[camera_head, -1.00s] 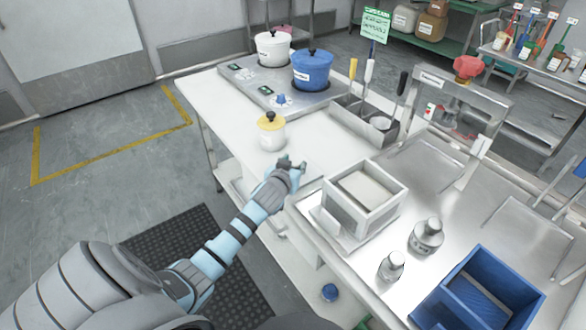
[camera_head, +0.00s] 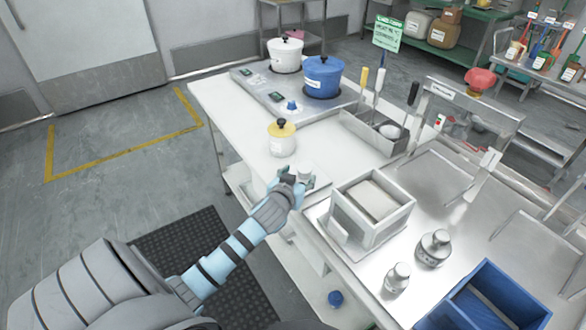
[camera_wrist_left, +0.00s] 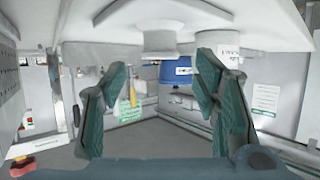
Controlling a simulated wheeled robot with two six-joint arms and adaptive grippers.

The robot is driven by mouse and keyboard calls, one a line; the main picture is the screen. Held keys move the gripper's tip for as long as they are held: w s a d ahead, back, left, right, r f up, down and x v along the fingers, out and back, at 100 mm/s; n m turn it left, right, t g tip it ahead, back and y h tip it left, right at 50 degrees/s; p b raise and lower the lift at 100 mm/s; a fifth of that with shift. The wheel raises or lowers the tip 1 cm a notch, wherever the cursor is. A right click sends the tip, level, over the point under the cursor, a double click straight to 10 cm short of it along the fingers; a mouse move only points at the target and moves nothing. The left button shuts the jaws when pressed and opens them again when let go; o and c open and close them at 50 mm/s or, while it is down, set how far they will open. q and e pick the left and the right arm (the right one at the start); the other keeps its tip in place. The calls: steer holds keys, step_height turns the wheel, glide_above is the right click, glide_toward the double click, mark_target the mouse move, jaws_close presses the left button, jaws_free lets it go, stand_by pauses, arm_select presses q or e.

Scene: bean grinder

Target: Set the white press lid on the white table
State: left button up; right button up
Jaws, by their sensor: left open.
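The white press lid looks like a pale plate with a short round knob (camera_head: 306,174), low on the near part of the white table (camera_head: 222,98). In the left wrist view, where the scene appears upside down, the pale round knob (camera_wrist_left: 158,42) shows at the top, between the finger directions. My left gripper (camera_head: 296,178) is right at the knob in the head view. Its two dark green fingers (camera_wrist_left: 160,95) are spread apart with nothing clasped between them. The lid's plate is partly hidden by the gripper. My right gripper is not in view.
A white jar with a yellow lid (camera_head: 282,140) stands just behind the gripper. The white box-shaped press (camera_head: 342,218) stands to the right, near two metal canisters and a blue bin (camera_head: 478,300). Blue (camera_head: 322,78) and white (camera_head: 285,56) pots stand at the back.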

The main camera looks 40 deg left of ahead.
arm_select(q)
steer(key=p+v, duration=0.1)
steer(key=v, duration=0.6)
steer(key=shift+s, duration=0.2)
